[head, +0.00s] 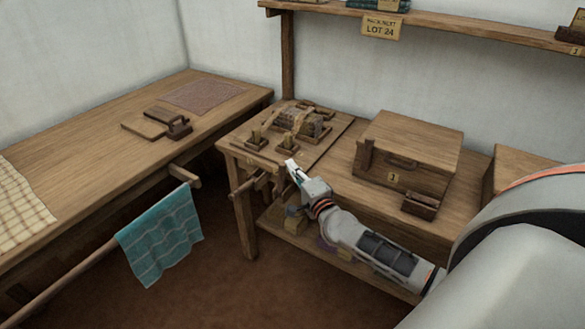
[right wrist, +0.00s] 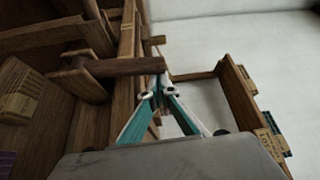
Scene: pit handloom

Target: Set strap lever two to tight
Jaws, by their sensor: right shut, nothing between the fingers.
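A strapped bundle (head: 302,122) lies on a board on the right-hand wooden table. Two small wooden blocks with upright pieces stand at its front, a left one (head: 257,139) and a right one (head: 287,141); I cannot read which is lever two, nor tell its setting. My right gripper (head: 291,168) is shut and empty, at the table's front edge just in front of the right block. In the right wrist view its teal fingers (right wrist: 160,96) meet close by a dark wooden bar (right wrist: 120,68); I cannot tell whether they touch it. My left gripper is not in view.
A wooden chest (head: 412,150) and a small dark box (head: 421,205) stand to the right on the table (head: 345,178). A teal cloth (head: 160,235) hangs from a rod at left. A shelf (head: 430,22) runs above. Wooden bars (head: 250,183) jut below the table's front edge.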

